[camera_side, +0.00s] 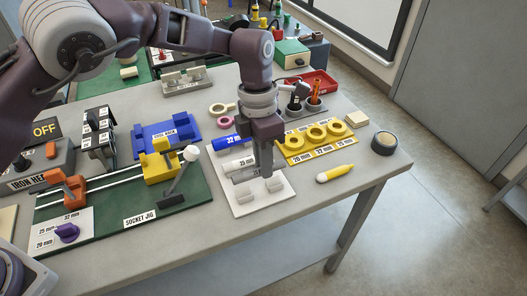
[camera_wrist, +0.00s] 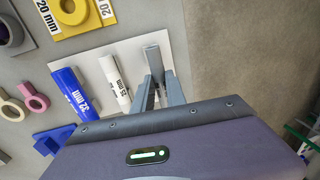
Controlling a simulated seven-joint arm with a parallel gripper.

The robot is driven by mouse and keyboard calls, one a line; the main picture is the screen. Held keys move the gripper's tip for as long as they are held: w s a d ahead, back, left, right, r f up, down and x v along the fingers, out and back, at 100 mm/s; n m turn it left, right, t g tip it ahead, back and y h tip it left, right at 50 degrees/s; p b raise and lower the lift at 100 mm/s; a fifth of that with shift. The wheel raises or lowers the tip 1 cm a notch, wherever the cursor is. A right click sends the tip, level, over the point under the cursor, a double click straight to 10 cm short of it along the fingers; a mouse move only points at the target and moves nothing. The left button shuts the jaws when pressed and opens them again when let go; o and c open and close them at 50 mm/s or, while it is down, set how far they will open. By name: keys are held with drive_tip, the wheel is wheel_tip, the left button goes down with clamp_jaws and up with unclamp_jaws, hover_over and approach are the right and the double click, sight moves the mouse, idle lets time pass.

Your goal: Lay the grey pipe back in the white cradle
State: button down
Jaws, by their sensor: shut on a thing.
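The grey pipe (camera_side: 245,178) is between the fingers of my gripper (camera_side: 267,172), which is shut on it. In the wrist view the pipe (camera_wrist: 153,52) sticks out past my fingertips (camera_wrist: 158,88). The white cradle (camera_side: 262,206) is a white plate near the front right of the table; its bare part also shows in the wrist view (camera_wrist: 130,58). Two pale saddle blocks at its front stand empty. The pipe appears a little above the plate, behind these blocks, beside the white pipe; the exact gap is unclear.
A blue 32 mm pipe (camera_side: 224,143) and a white 25 mm pipe (camera_side: 235,165) lie on the cradle. The green socket jig (camera_side: 120,205) is left. A yellow ring holder (camera_side: 318,145), yellow marker (camera_side: 336,173) and tape roll (camera_side: 384,143) are right.

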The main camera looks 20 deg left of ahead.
drive_tip(key=shift+f, duration=2.7)
drive_tip(key=shift+s, duration=0.15)
drive_tip(key=c, duration=1.3)
unclamp_jaws()
drive_tip(key=shift+a, duration=0.1)
drive_tip(key=r, duration=0.5)
drive_tip(key=w+r, duration=0.1)
drive_tip(key=r, duration=0.1)
drive_tip(key=shift+a+r, duration=0.2)
drive_tip(key=shift+r, duration=0.2)
drive_tip(key=shift+r, duration=0.1)
